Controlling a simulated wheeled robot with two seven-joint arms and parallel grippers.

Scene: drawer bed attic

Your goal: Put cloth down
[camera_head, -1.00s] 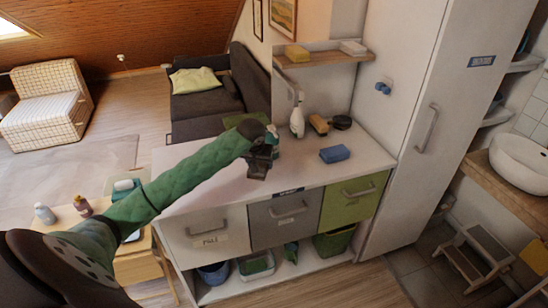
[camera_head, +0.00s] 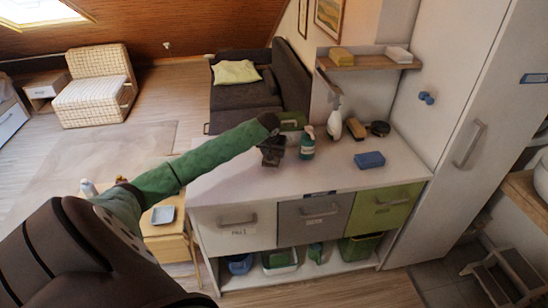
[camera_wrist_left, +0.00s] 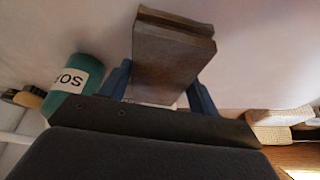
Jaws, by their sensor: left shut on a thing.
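My left gripper (camera_head: 270,145) is over the back left part of the white counter top (camera_head: 330,185). In the left wrist view its blue fingers (camera_wrist_left: 165,85) are shut on a brown, folded, block-like piece, the cloth (camera_wrist_left: 172,60). In the head view the cloth (camera_head: 271,157) shows small and dark under the gripper. I cannot tell whether it touches the counter. My right gripper is not in view.
A teal bottle (camera_head: 307,143) stands just right of the gripper; it also shows in the left wrist view (camera_wrist_left: 72,88). A white spray bottle (camera_head: 335,124), a brush (camera_head: 356,128) and a blue sponge (camera_head: 369,160) stand further right. The counter's front is clear.

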